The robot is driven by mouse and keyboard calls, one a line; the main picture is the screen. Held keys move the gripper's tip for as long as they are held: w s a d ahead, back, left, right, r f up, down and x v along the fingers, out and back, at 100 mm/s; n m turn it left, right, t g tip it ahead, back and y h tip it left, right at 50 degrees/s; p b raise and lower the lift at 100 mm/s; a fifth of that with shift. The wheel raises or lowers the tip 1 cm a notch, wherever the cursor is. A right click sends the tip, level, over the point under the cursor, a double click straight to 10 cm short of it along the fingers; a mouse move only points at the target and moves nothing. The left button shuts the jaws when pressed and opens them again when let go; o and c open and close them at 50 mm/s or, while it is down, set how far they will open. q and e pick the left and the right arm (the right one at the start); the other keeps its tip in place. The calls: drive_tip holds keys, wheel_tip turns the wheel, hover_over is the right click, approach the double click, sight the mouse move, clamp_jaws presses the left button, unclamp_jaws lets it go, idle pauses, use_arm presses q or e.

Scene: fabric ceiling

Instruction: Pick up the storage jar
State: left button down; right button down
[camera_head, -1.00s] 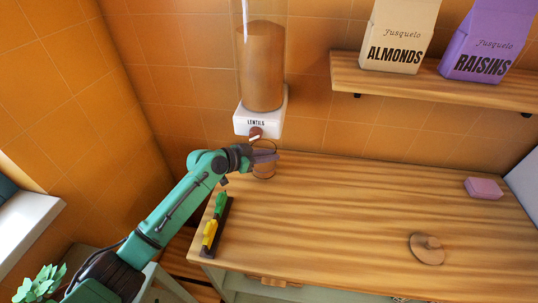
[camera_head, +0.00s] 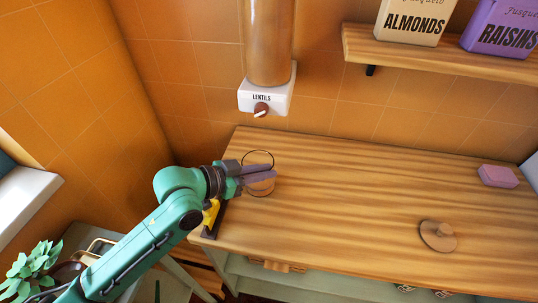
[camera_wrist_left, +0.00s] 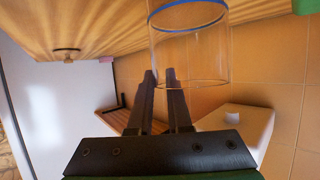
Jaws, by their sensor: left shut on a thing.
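The storage jar (camera_head: 259,189) is a clear glass jar with a dark rim, at the left end of the worktop in the head view. In the left wrist view the jar (camera_wrist_left: 205,60) shows clear walls and a blue ring. My left gripper (camera_head: 268,173) comes in from the left and is shut on the jar, its fingers overlapping the glass. In the left wrist view the fingertips (camera_wrist_left: 160,74) are close together at the jar's left wall. I cannot tell whether the jar's base touches the worktop. My right gripper is not in view.
A lentils dispenser (camera_head: 268,95) hangs on the wall behind the jar. A round wooden lid (camera_head: 438,236) and a pink block (camera_head: 498,176) lie on the right of the worktop (camera_head: 350,190). A yellow item (camera_head: 211,213) stands beside my arm. The worktop's middle is clear.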

use_arm(q)
drive_tip(key=s, duration=0.3)
drive_tip(key=s+a+b, duration=0.1)
drive_tip(key=s, duration=0.1)
drive_tip(key=shift+s+r, duration=0.15)
drive_tip(key=shift+s, duration=0.05)
drive_tip(key=shift+p, duration=0.7)
